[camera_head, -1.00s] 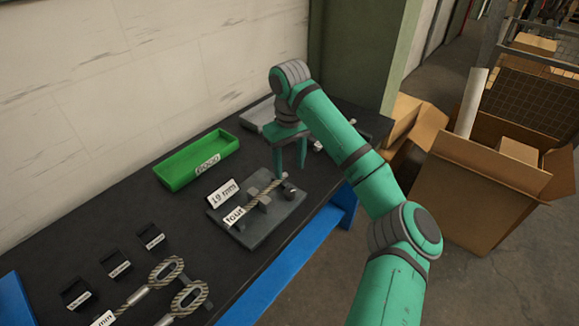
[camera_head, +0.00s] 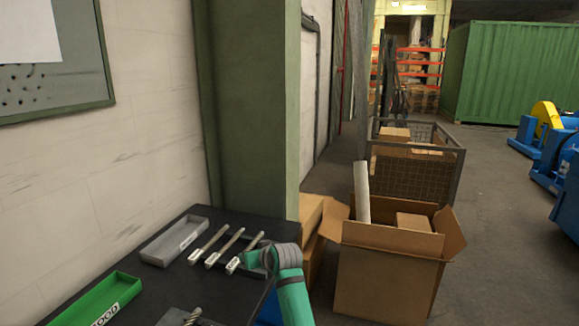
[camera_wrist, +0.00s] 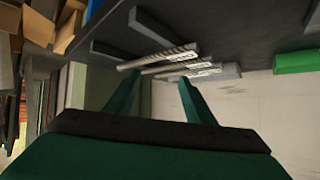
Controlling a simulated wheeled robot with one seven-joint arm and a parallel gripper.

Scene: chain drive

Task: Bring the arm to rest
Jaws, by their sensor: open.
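My gripper (camera_wrist: 155,92) shows in the wrist view with its two green fingers apart and nothing between them. Beyond the fingertips lie labelled metal rods (camera_wrist: 160,57) on the dark bench. In the head view only part of my green arm (camera_head: 290,290) shows at the bottom, over the bench's right end; my gripper is not visible there.
The dark bench (camera_head: 235,292) holds a grey tray (camera_head: 175,243), three labelled rods (camera_head: 224,248) and a green tray (camera_head: 100,305). A green pillar (camera_head: 250,110) stands behind. An open cardboard box (camera_head: 385,270) and a wire cage (camera_head: 412,178) stand on the floor at right.

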